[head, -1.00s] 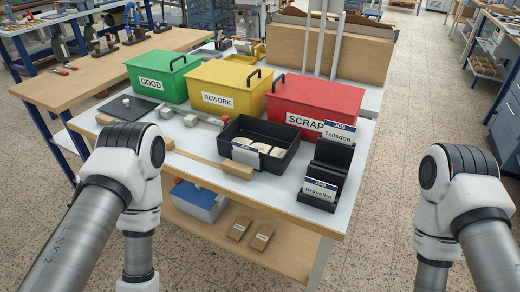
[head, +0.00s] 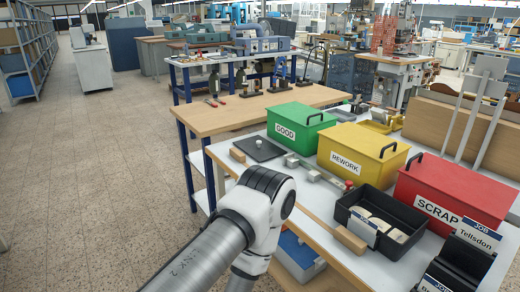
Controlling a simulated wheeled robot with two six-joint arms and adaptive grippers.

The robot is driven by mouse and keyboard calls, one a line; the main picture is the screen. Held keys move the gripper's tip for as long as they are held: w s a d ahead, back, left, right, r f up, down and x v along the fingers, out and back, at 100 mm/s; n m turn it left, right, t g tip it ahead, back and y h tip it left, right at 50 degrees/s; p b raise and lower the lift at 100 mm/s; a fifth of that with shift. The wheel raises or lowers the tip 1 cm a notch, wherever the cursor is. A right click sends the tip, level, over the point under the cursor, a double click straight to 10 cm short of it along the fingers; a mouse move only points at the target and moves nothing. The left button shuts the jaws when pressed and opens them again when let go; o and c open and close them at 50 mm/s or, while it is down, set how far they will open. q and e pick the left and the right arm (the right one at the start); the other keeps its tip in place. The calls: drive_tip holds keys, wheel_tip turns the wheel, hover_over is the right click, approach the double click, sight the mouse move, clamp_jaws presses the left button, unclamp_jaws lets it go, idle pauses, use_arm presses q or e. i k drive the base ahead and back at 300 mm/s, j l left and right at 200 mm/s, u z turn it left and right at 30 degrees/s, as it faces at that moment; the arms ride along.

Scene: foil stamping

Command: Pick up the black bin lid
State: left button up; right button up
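A flat black plate with a small pale knob on top, which looks like the black bin lid (head: 266,152), lies on the white worktable left of the green bin. An open black bin (head: 350,203) with pale items inside stands on the same table, in front of the yellow and red bins. My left arm comes in from the bottom, in front of the table, and its gripper is out of view. My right arm and gripper are not in view.
Green (head: 299,130), yellow (head: 370,142) and red (head: 459,187) lidded bins stand in a row behind the black bin. A small fixture (head: 318,174) and a wooden bar (head: 350,240) lie near the front edge. A wooden bench (head: 225,119) stands behind. Floor on the left is clear.

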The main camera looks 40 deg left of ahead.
sight(258, 148)
drive_tip(key=i+j+z, duration=0.15)
drive_tip(key=j, duration=0.4)
drive_tip(key=i+j+z, duration=0.15)
drive_tip(key=j, duration=0.35)
drive_tip(key=j+z, duration=0.1)
drive_tip(key=j, duration=0.45)
